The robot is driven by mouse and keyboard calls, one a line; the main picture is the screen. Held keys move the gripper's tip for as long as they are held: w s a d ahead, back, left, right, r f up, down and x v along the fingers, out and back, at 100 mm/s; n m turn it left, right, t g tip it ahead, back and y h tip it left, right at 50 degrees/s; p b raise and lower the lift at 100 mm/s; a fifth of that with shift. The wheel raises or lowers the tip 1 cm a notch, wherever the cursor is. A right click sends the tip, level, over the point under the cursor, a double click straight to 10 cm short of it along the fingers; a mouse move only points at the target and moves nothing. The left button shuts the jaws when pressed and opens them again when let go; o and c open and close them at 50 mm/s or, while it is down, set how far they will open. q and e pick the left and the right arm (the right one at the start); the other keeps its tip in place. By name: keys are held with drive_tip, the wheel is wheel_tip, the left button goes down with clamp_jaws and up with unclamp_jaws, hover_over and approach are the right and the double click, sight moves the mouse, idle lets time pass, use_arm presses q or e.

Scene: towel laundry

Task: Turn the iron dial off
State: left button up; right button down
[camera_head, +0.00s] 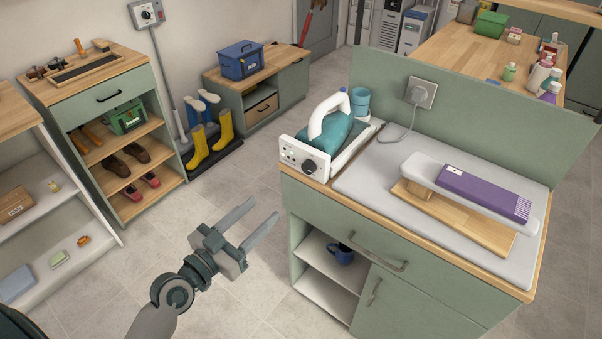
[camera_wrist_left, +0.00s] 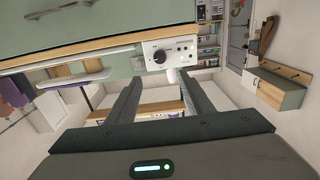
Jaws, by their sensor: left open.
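The iron station (camera_head: 306,158) stands at the left end of the green ironing cabinet, with a white front panel. A black dial (camera_head: 310,166) sits on that panel; it also shows in the left wrist view (camera_wrist_left: 159,57). The teal iron (camera_head: 333,132) with a white handle rests on the station behind the panel. My left gripper (camera_head: 262,214) is open and empty, in front of and to the left of the cabinet, apart from the dial. In the left wrist view its two fingers (camera_wrist_left: 156,88) point toward the panel. The dial's exact setting is too small to tell. My right gripper is not in view.
A grey ironing mat (camera_head: 375,180) covers the cabinet top, with a small ironing board (camera_head: 425,174) and a folded purple towel (camera_head: 485,192) on it. A blue-green cup (camera_head: 360,101) stands behind the iron. Shoe shelves (camera_head: 112,168) are at the left. The floor between is clear.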

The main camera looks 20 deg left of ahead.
use_arm(q)
drive_tip(key=p, duration=0.2)
approach(306, 170)
drive_tip(key=p+x, duration=0.2)
drive_tip(key=x, duration=0.5)
drive_tip(key=shift+r+p, duration=0.1)
drive_tip(key=shift+p, duration=0.2)
drive_tip(key=shift+w+d, duration=0.2)
drive_tip(key=shift+w, duration=0.25)
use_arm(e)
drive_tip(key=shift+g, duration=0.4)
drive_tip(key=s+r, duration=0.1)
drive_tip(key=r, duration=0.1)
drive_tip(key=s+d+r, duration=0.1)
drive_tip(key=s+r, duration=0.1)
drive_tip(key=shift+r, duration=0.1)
use_arm(q)
drive_tip(key=shift+c, duration=0.2)
drive_tip(key=c, duration=1)
